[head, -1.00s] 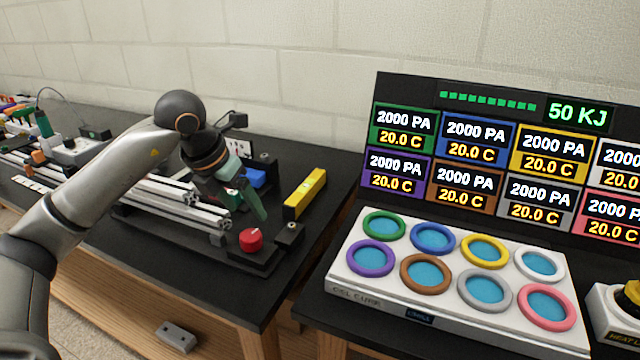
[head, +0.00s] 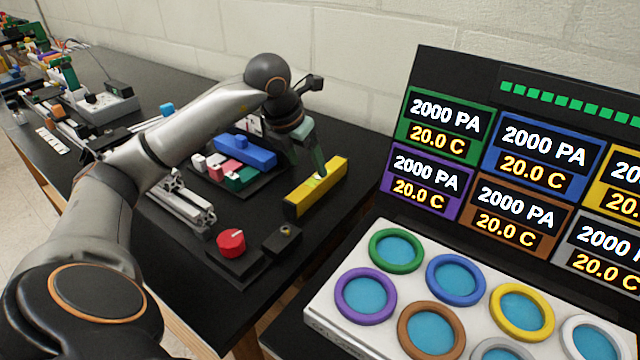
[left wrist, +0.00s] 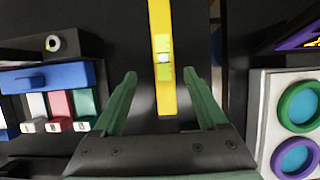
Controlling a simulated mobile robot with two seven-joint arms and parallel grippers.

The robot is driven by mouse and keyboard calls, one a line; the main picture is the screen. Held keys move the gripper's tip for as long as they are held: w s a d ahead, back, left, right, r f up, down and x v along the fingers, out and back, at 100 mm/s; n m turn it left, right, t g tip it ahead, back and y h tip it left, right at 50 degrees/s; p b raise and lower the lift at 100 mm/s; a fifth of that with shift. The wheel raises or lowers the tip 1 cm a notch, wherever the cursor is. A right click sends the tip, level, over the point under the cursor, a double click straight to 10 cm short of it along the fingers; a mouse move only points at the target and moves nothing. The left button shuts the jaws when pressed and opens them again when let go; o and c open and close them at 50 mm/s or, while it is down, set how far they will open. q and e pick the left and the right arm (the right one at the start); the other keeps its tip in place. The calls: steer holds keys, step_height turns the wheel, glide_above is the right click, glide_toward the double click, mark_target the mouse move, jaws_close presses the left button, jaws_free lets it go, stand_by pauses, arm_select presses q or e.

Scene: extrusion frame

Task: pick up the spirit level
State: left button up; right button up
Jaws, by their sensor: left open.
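The spirit level (head: 318,187) is a yellow bar with a pale green vial in its middle. It lies on the black table near its right edge. In the left wrist view the spirit level (left wrist: 161,50) runs lengthwise up the picture, its near end between the fingers. My left gripper (head: 318,172) is just above and beside the spirit level in the head view. In the left wrist view my left gripper (left wrist: 160,75) is open, with green fingers on either side of the level and clear of it. My right gripper is not in view.
A blue block (head: 244,151) and small coloured blocks sit left of the level. A red knob (head: 231,243) stands on a black base at the front. A white panel with coloured rings (head: 397,250) and a display board (head: 436,124) stand to the right.

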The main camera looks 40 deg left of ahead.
mark_target(318, 178)
arm_select(q)
steer(key=x, duration=0.7)
steer(key=shift+w+d, duration=0.2)
steer(key=shift+w, duration=0.2)
steer(key=shift+r, duration=0.1)
jaws_close()
